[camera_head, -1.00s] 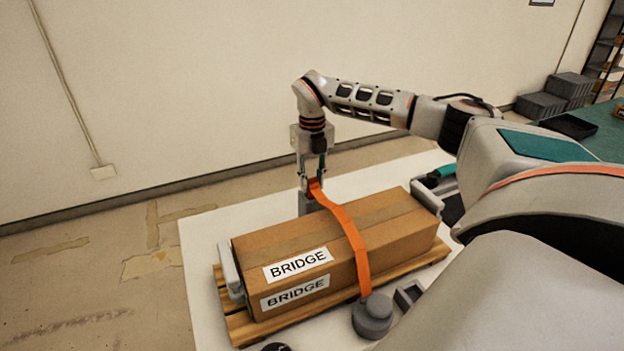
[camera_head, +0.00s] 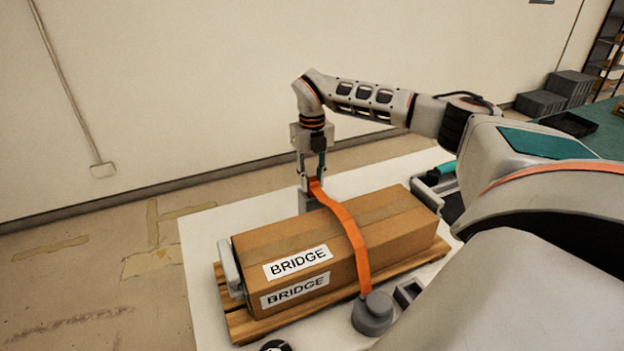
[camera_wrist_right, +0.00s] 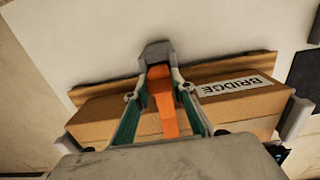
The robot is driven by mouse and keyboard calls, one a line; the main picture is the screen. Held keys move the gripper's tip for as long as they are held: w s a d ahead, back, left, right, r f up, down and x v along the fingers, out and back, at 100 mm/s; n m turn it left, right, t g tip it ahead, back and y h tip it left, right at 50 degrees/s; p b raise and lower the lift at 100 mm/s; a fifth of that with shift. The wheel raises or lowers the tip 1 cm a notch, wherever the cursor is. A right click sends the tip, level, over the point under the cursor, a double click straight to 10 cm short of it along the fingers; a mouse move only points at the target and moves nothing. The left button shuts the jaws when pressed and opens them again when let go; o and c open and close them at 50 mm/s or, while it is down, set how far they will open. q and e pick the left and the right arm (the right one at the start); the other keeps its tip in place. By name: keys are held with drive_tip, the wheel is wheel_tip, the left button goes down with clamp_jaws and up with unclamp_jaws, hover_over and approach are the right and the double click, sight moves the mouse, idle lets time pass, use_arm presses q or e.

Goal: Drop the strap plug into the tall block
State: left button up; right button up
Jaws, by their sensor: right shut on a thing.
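The orange strap (camera_head: 352,238) runs over the cardboard box marked BRIDGE (camera_head: 390,217). My right gripper (camera_head: 312,180) points down at the box's far side, shut on the strap's end, where the strap plug is. The plug is mostly hidden between the fingers. The grey tall block (camera_head: 306,203) stands behind the box, directly below the fingertips. In the right wrist view, the fingertips (camera_wrist_right: 160,72) flank the orange strap end at the tall block's (camera_wrist_right: 155,50) edge. I cannot tell how far the plug sits inside the block. My left gripper is not in view.
The box lies on a wooden pallet (camera_head: 240,327) on a white surface (camera_head: 197,253). A round grey piece (camera_head: 373,313) stands at the strap's near end, beside a small hollow grey block (camera_head: 408,292). A dark case with a teal handle (camera_head: 443,171) lies right of the box.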

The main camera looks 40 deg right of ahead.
sight(312, 179)
drive_tip(key=shift+f, duration=0.5)
drive_tip(key=o, duration=0.8)
drive_tip(key=shift+o, duration=0.2)
drive_tip(key=shift+r, duration=0.1)
wheel_tip(312, 179, up, 11)
idle(0.6)
idle(0.5)
